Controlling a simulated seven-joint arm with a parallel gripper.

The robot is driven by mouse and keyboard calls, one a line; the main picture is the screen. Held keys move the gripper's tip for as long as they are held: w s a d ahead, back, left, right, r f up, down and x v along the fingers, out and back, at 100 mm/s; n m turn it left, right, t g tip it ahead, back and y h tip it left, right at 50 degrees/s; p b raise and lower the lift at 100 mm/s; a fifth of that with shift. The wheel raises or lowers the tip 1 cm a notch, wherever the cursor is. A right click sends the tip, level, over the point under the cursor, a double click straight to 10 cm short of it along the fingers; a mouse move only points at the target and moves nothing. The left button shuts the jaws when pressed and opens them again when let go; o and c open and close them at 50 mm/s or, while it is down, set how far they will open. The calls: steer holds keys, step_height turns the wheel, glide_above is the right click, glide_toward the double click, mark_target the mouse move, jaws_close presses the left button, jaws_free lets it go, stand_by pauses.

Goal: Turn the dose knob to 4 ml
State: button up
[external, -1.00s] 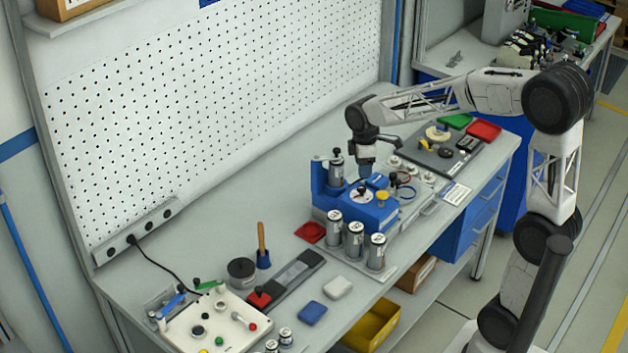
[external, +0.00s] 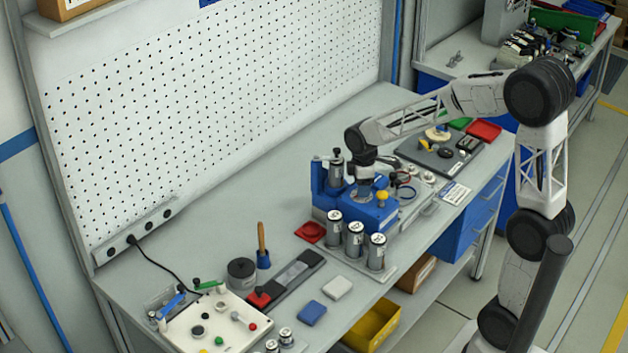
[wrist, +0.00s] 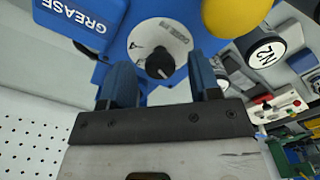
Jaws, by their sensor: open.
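The dose knob (wrist: 160,65) is a small black knob with a pale pointer mark, at the middle of a white round dial (wrist: 146,36) on a blue housing. In the external view my gripper (external: 366,188) is low over the blue dosing station (external: 358,216) and hides the knob and most of the dial.
A yellow ball (external: 382,197) stands close beside my gripper. A blue block marked GREASE (wrist: 82,18) is at the dial's left in the wrist view. Several silver canisters (external: 355,240) stand in front of the station. A pegboard wall (external: 220,110) runs behind the bench.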

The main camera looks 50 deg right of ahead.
steer(key=shift+f, duration=0.2)
steer(key=c, duration=0.9)
